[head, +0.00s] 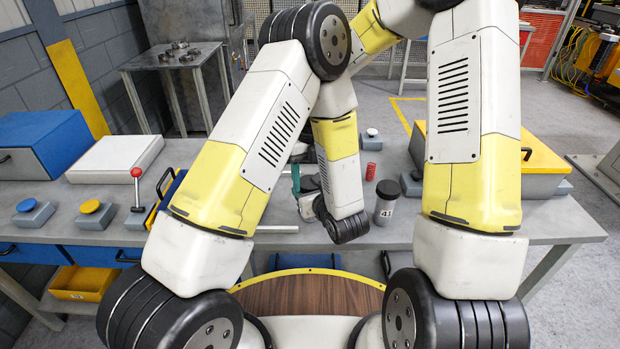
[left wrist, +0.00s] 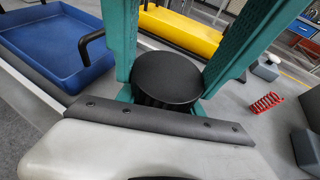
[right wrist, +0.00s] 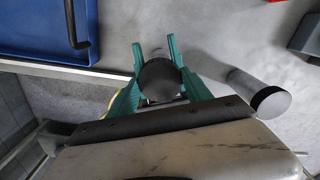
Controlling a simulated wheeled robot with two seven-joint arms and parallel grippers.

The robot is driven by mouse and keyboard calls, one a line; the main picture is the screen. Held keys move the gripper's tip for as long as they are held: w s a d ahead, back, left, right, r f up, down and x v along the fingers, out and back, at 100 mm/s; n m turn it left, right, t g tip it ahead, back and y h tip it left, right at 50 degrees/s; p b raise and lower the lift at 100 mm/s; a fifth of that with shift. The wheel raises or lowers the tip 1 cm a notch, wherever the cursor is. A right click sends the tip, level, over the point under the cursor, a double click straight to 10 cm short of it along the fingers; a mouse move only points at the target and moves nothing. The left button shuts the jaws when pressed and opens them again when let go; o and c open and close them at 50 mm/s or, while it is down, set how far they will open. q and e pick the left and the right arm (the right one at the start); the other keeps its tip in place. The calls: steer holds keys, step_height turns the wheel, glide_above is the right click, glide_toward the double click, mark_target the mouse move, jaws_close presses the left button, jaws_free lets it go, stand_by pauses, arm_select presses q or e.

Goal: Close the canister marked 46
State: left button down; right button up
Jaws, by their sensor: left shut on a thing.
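My left gripper (left wrist: 168,60) is shut on a round black ribbed lid (left wrist: 167,78), gripped between its teal fingers. What lies under the lid is hidden. My right gripper (right wrist: 156,52) has its teal fingers on either side of a dark round thing (right wrist: 160,82); whether they press on it is unclear. In the head view my right gripper (head: 297,180) is partly hidden by arm links. A grey canister (head: 387,206) with a black top stands upright on the table; its label starts with 4, the second digit hard to read. I cannot read 46 anywhere.
A canister (right wrist: 262,92) stands close to the right gripper. A blue tray (left wrist: 55,50) and a yellow-topped box (left wrist: 180,32) are nearby. Button boxes (head: 92,214) and a red-knobbed lever (head: 136,190) stand at the left.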

steer(key=c, duration=0.3)
steer(key=o, duration=1.4)
steer(key=shift+o, duration=0.2)
steer(key=shift+r, duration=2.25)
steer(key=o, duration=0.5)
steer(key=shift+c, duration=0.2)
